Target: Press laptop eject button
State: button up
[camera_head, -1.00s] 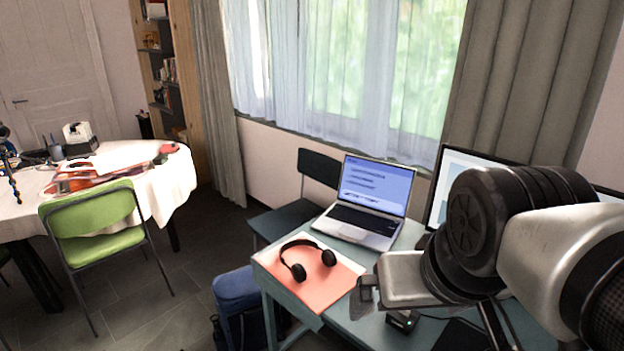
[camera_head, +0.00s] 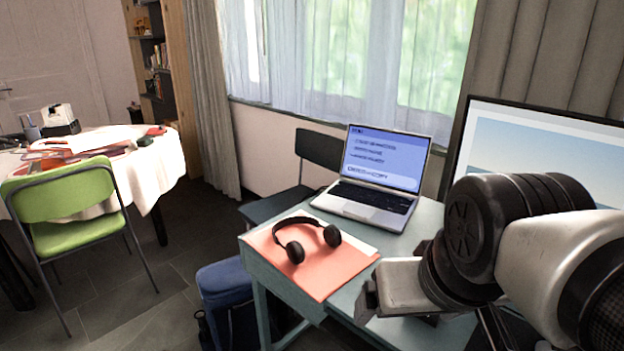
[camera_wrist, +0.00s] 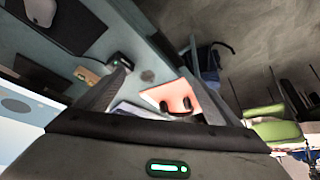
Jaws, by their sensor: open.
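The open laptop (camera_head: 366,206) stands at the back of the teal desk, its blue screen (camera_head: 384,159) lit with text lines and a rounded highlighted bar. No separate eject button can be made out at this size. My gripper (camera_head: 368,299) is over the desk's front part, in front of and below the laptop, apart from it. In the wrist view my gripper (camera_wrist: 165,90) shows two grey fingers spread wide with nothing held between them. A pale sliver between the fingers may be part of the laptop, but I cannot tell.
Black headphones (camera_head: 306,240) lie on a pink folder (camera_head: 322,270) at the desk's left. A large monitor (camera_head: 530,150) stands right of the laptop. A dark chair (camera_head: 318,150) is behind the desk. A blue bag (camera_head: 225,290) sits on the floor. A green chair (camera_head: 70,200) is at left.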

grip_shut()
dwell(1.4)
